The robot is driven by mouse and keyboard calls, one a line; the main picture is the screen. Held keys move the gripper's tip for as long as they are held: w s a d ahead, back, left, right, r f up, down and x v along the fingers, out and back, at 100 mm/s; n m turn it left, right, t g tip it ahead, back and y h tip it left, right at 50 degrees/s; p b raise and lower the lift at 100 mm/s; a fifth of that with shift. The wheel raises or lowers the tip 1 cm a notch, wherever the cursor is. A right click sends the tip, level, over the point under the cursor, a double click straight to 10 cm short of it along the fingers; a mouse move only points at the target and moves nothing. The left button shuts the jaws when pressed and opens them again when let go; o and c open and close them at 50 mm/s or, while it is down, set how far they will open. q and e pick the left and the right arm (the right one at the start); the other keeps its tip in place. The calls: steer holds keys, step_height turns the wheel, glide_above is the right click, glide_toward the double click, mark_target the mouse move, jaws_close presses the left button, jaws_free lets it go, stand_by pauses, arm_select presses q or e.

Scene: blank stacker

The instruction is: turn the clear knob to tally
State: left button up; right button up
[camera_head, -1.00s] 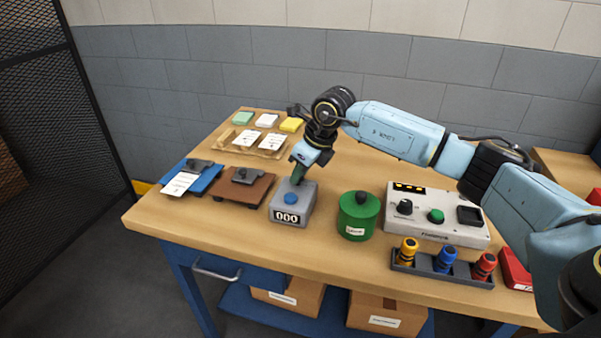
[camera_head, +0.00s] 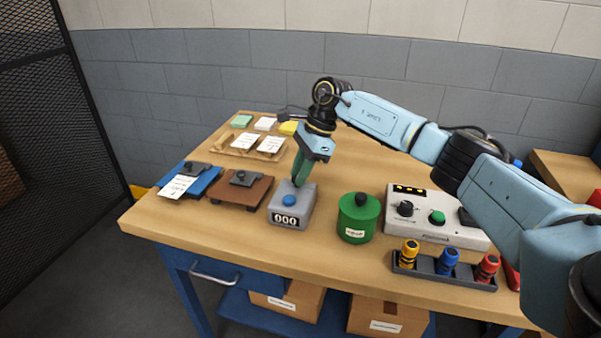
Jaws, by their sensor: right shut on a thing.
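How far the knob is turned cannot be seen. My left gripper is not in view.
A green canister (camera_head: 356,226) stands just right of the counter, and a control box (camera_head: 450,208) with knobs further right. A brown plate stand (camera_head: 228,190) is to the left. A rack (camera_head: 442,276) with coloured handles lies in front of the control box. The bench behind the canister is clear.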

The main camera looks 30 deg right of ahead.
steer(key=shift+w+n, duration=0.1)
steer(key=shift+n, duration=0.7)
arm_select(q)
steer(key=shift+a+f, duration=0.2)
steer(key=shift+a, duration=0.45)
arm_select(e)
steer(key=shift+g, duration=0.3)
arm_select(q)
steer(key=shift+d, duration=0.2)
arm_select(e)
steer(key=o, duration=1)
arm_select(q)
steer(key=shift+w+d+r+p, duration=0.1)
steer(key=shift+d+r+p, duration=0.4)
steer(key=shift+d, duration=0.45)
arm_select(e)
steer(key=v, duration=1.3)
steer(key=shift+r, duration=0.2)
